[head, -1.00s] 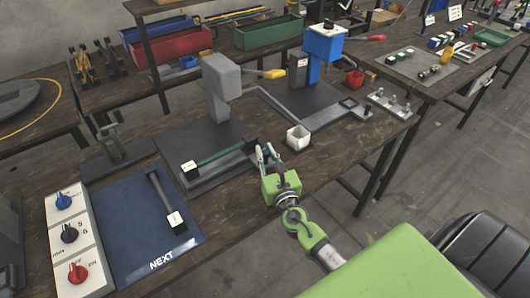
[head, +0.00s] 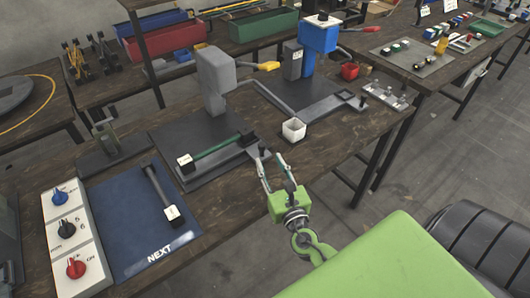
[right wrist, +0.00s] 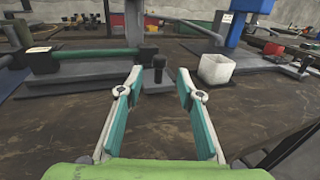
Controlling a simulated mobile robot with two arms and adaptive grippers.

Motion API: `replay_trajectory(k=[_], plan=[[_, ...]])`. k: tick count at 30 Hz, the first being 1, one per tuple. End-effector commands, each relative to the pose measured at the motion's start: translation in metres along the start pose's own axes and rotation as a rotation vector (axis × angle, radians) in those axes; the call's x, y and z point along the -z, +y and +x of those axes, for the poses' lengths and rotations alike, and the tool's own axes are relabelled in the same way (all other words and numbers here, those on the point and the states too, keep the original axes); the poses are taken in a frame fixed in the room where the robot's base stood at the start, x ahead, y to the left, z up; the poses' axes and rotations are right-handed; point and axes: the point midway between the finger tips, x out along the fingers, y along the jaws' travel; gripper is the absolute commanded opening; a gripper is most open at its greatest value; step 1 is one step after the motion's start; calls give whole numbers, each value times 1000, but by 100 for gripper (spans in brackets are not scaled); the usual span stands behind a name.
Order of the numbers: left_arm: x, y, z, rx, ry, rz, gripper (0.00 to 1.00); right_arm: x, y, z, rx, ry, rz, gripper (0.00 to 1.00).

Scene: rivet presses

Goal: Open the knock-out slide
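The grey press (head: 217,80) stands on a dark base plate with a green bar (head: 216,145) between black end blocks. A small black knob stands upright by the bar's right end; it shows in the right wrist view (right wrist: 158,70) on a low grey strip, which looks like the knock-out slide. How far the slide is out I cannot tell. My right gripper (head: 269,158) is open and empty at the front of this press. In the right wrist view its fingers (right wrist: 159,82) stand apart, with the knob beyond and between them, not gripped. My left gripper is not in view.
A white cup (head: 294,130) stands just right of the knob. A blue press (head: 320,35) with a red cup (head: 350,71) is behind. A blue mat (head: 145,225) and a switch box (head: 75,240) lie left. Bare bench lies along the front edge.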

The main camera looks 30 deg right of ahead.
Motion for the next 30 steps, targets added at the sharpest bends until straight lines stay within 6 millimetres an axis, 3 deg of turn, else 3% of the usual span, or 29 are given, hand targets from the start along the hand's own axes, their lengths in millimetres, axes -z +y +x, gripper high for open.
replay_trajectory(k=[3, 9, 26, 30], plan=[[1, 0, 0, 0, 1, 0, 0, 1, 0, -20, -1, 2, -1, 34], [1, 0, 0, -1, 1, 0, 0, 0, 0, -36, -1, 0, 1, 34], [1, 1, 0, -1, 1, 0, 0, 0, 0, -38, 0, 0, 2, 34], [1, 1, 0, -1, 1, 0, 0, -6, -7, -38, 38, -4, 90, 34]])
